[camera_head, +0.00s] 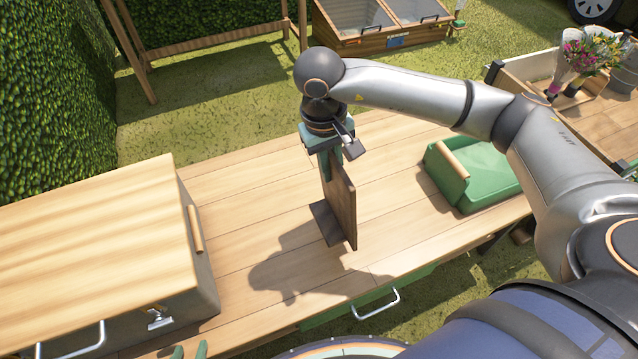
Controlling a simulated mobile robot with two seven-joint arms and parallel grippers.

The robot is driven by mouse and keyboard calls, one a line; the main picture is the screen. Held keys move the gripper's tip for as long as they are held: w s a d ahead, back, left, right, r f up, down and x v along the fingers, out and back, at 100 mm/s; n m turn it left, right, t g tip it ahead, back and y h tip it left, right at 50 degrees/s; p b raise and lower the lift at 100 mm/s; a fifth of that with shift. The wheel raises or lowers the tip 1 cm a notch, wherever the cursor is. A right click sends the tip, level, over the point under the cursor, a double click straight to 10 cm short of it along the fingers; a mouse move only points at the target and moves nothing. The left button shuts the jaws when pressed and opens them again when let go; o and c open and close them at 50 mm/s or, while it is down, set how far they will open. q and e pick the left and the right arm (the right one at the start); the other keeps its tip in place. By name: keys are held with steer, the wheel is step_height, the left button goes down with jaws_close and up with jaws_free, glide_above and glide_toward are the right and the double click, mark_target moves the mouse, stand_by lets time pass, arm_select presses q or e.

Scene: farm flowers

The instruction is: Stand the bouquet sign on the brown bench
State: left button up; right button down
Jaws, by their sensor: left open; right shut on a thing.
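The bouquet sign (343,207) is a dark brown upright board with a flat foot at its lower left; I see it nearly edge-on, so its face is not readable. My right gripper (332,165) points down from above and is shut on the board's upper part. The sign is over the middle of the brown bench (245,215), a long light-plank top. I cannot tell whether its foot touches the planks or hangs just above them. My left gripper (190,351) shows only its green fingertips at the bottom edge; they are apart and empty.
A large wood-lidded box (95,230) stands on the bench's left. A green caddy with a wooden handle (475,175) is on the right. A drawer handle (376,304) sticks out at the front. Flowers (590,55) stand in a crate at far right. Planks around the sign are clear.

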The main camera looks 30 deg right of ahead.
step_height(320, 180, down, 6)
steer(key=a, duration=0.2)
steer(key=shift+w+a+p, duration=0.15)
steer(key=shift+w+p, duration=0.2)
steer(key=shift+w, duration=0.1)
steer(key=shift+f, duration=0.1)
steer(key=c, duration=0.9)
jaws_free()
steer(key=r, duration=0.4)
steer(key=a+r, duration=0.1)
steer(key=r, duration=0.7)
steer(key=shift+a+r+b, duration=0.15)
steer(key=shift+a+b, duration=0.1)
steer(key=shift+b, duration=0.1)
